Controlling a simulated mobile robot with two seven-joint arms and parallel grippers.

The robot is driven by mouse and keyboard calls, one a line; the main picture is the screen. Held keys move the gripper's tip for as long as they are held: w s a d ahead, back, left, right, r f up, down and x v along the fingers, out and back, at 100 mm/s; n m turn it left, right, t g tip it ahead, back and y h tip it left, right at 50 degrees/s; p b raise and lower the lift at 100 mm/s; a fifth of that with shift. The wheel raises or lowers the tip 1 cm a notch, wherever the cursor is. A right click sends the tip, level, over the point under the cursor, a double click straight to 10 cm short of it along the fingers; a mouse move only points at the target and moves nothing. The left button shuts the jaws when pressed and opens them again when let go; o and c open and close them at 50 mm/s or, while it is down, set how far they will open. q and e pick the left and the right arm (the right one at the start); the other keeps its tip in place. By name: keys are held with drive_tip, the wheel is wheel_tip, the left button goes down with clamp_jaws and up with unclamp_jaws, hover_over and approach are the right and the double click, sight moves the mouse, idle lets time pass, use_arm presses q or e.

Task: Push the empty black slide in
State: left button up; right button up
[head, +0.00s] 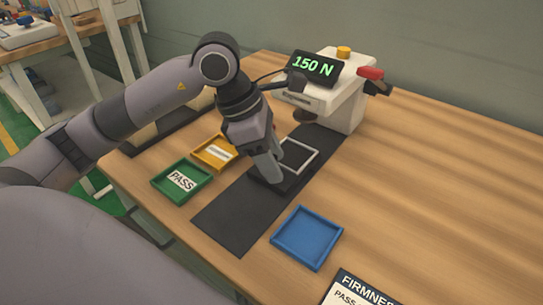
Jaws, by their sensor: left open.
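The black slide (291,172) carries a pale square frame and lies on the long black mat, in front of the white press (346,102). No sample shows inside the frame. My left gripper (270,176) points down at the slide's near left end and hides part of it. Its jaws are open, but whether they touch the slide I cannot tell. The press display (317,68) reads 150 N in green. My right gripper is not in view.
A green PASS tray (157,184) and a yellow tray (197,154) stand left of the mat (237,222). A blue tray (334,239) and a FIRMNESS card (357,291) lie at the front right. The table's right side is clear.

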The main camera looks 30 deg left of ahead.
use_arm(q)
drive_tip(key=v, duration=0.7)
drive_tip(key=shift+p, duration=0.4)
